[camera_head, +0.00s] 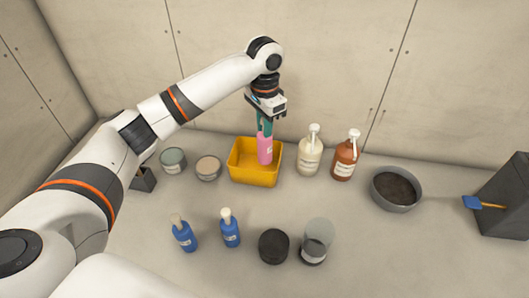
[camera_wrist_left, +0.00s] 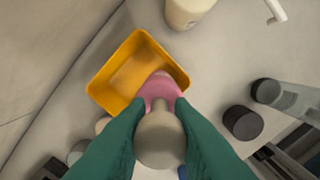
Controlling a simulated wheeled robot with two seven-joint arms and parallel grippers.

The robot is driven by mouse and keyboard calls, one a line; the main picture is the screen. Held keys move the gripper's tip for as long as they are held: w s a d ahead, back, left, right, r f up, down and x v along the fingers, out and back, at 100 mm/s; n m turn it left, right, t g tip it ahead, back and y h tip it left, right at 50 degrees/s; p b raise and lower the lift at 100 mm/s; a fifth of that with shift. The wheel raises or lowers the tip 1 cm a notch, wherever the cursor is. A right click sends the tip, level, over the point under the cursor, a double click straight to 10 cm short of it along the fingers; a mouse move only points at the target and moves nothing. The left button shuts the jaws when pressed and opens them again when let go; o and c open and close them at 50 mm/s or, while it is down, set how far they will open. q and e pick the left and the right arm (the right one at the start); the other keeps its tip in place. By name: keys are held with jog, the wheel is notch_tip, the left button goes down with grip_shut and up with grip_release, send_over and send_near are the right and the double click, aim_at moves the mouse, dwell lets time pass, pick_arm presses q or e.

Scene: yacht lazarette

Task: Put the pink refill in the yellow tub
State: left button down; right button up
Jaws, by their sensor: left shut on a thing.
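The yellow tub (camera_head: 244,177) stands on the counter near the back wall; it also shows in the left wrist view (camera_wrist_left: 112,62). My left gripper (camera_head: 265,126) points down over the tub and is shut on the pink refill (camera_head: 265,151). The refill is upright, in front of the tub's right part in the head view; whether it touches the tub floor I cannot tell. In the left wrist view the pink refill (camera_wrist_left: 160,88) shows between the green fingers, over the tub's edge, its grey-beige cap towards the camera. My right gripper is out of view.
A cream pump bottle (camera_head: 309,158) and a brown one (camera_head: 344,160) stand right of the tub, two round tins (camera_head: 208,168) left. Two blue bottles (camera_head: 230,230), a black round piece (camera_head: 273,246) and a clear jar (camera_head: 316,240) stand in front. A grey bowl (camera_head: 396,189) is at right.

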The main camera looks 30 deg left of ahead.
aim_at(262, 137)
pick_arm(q)
jog(key=f, duration=0.1)
jog(key=s+f, duration=0.1)
jog(key=shift+s+f+p, duration=0.15)
jog(key=shift+f+p, duration=0.15)
jog(key=shift+f, duration=0.1)
jog(key=f, duration=0.3)
jog(key=f+p, duration=0.1)
jog(key=f, duration=0.1)
jog(key=shift+w, duration=0.3)
jog(key=shift+s, duration=0.1)
jog(key=c, duration=1.3)
grip_release()
jog(key=shift+f, duration=0.15)
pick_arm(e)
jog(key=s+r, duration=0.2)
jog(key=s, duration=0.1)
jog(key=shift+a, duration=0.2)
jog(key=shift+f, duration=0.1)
pick_arm(q)
notch_tip(262, 137, up, 11)
jog(key=b, duration=0.2)
jog(key=shift+b, duration=0.4)
jog(key=shift+r, duration=0.65)
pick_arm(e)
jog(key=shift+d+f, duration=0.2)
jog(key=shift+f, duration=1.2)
